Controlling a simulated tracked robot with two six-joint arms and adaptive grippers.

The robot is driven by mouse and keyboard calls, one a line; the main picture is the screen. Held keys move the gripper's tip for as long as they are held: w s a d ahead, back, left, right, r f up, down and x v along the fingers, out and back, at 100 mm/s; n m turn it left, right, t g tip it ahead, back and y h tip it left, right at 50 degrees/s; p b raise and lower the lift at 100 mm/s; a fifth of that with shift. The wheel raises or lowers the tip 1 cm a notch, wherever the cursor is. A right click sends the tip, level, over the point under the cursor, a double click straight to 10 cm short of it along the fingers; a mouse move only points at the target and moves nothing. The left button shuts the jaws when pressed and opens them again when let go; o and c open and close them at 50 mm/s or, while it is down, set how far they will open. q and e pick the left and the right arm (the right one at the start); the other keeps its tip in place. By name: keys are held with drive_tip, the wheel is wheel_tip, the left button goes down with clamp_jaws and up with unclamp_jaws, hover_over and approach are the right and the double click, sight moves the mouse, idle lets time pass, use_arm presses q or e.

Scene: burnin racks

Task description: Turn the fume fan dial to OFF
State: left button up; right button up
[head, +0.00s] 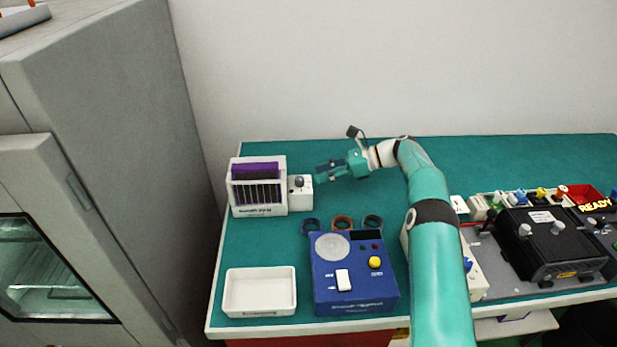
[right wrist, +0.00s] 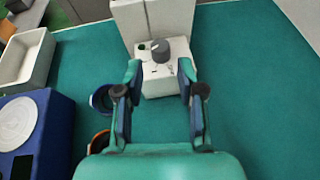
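The fume fan dial (head: 299,182) is a dark grey knob on a small white box (head: 301,203) attached to the right side of the white fume unit (head: 234,200) with purple filter. In the right wrist view the dial (right wrist: 160,49) stands on the box top, just beyond my fingertips. Its setting is too small to read. My right gripper (head: 318,178) is just right of the box; in the right wrist view this gripper (right wrist: 158,84) is open and empty, its fingers apart on either side of the box's near face. My left gripper is out of view.
A blue device (head: 355,300) with a yellow button stands in front, several coloured rings (head: 342,223) behind it. A white tray (head: 260,312) lies at front left. Black equipment (head: 540,262) fills the right side. The green mat behind my gripper is clear.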

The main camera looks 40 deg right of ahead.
drive_tip(key=v, duration=0.5)
drive_tip(key=shift+s+d+r, duration=0.15)
drive_tip(key=n+g+h+p, duration=0.2)
drive_tip(key=n+g+h, duration=0.2)
drive_tip(key=n+h, duration=1.35)
approach(300, 178)
drive_tip(key=w+d+f+n+y+p, duration=0.1)
drive_tip(key=f+y, duration=0.1)
drive_tip(key=w+d+f+n+y+p, duration=0.1)
drive_tip(key=d+f+n+y, duration=0.1)
drive_tip(key=w+d+f+n+y+p, duration=0.1)
drive_tip(key=d+f+n+y, duration=0.1)
drive_tip(key=f, duration=0.1)
drive_tip(key=shift+d+n, duration=0.1)
drive_tip(key=shift+n, duration=0.15)
clamp_jaws()
